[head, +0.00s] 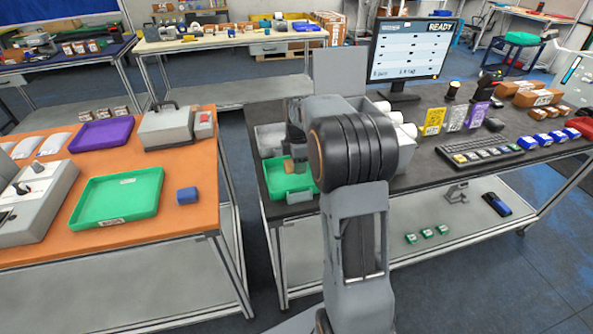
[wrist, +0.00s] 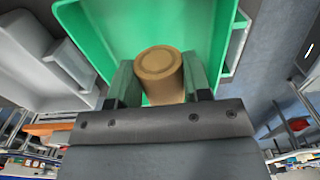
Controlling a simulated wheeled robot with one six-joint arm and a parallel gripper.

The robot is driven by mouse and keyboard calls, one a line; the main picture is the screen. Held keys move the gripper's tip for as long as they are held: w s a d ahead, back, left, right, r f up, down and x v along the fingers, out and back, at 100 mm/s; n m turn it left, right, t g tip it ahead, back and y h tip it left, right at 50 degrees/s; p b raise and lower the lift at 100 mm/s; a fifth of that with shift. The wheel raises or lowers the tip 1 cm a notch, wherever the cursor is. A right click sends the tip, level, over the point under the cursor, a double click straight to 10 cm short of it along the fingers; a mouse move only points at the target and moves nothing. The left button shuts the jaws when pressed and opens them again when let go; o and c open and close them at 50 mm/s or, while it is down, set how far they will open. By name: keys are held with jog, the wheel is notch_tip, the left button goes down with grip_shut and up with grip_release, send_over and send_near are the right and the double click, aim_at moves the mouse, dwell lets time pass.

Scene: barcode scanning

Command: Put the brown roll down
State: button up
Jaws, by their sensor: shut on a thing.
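The brown roll (wrist: 159,70) shows in the wrist view between the two fingers of my gripper (wrist: 158,84), which is shut on it. Its round end faces the camera. A green tray (wrist: 105,22) is behind the roll in that view. In the head view my gripper (head: 299,166) is over the small green tray (head: 275,176) at the left end of the dark table, and a bit of the brown roll (head: 289,166) shows there. I cannot tell whether the roll touches the tray floor.
Grey bins (head: 270,138) stand behind the small tray. A keyboard (head: 482,150), signs and a monitor (head: 411,52) are to the right. The orange table (head: 182,228) on the left holds a larger green tray (head: 147,204) and a blue block (head: 187,195). My arm hides part of the dark table.

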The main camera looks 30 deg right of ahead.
aim_at(296, 179)
jog(key=shift+w+a+f, duration=0.1)
jog(key=shift+w+f, duration=0.1)
jog(key=shift+f, duration=0.1)
jog(key=shift+w+f, duration=0.15)
jog(key=shift+f, duration=1.5)
jog(key=shift+f, duration=0.2)
jog(key=o, duration=0.9)
jog(key=shift+r, duration=0.1)
